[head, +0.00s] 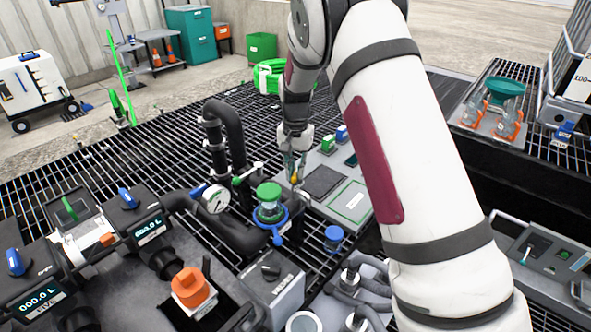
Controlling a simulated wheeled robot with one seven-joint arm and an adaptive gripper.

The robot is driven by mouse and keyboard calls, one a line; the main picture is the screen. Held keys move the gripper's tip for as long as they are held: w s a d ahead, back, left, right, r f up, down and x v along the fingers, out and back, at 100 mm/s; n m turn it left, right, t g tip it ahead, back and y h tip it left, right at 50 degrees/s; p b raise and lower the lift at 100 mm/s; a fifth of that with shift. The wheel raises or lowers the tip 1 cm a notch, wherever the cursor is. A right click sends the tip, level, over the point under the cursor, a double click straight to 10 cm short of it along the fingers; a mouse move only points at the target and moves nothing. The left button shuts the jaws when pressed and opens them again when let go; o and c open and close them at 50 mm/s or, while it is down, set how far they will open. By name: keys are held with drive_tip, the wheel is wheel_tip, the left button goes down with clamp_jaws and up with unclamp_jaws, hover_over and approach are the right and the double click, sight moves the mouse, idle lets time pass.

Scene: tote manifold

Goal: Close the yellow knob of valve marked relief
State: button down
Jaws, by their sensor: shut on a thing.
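My gripper (293,172) points down near the middle of the head view, over the black grating and beside the grey panel. I cannot read a relief mark at this distance, nor tell how far the knob is turned.
A green-capped fitting with a blue collar (270,213) stands just left of my gripper. A round gauge (215,199) and a bent black pipe (232,135) are further left. The grey panel (325,207) lies to the right. An orange knob (192,287) and blue-handled meters stand in front.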

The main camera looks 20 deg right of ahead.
sight(295, 173)
drive_tip(key=m, duration=0.4)
idle(0.7)
drive_tip(key=c, duration=1.6)
unclamp_jaws()
wheel_tip(295, 173, up, 12)
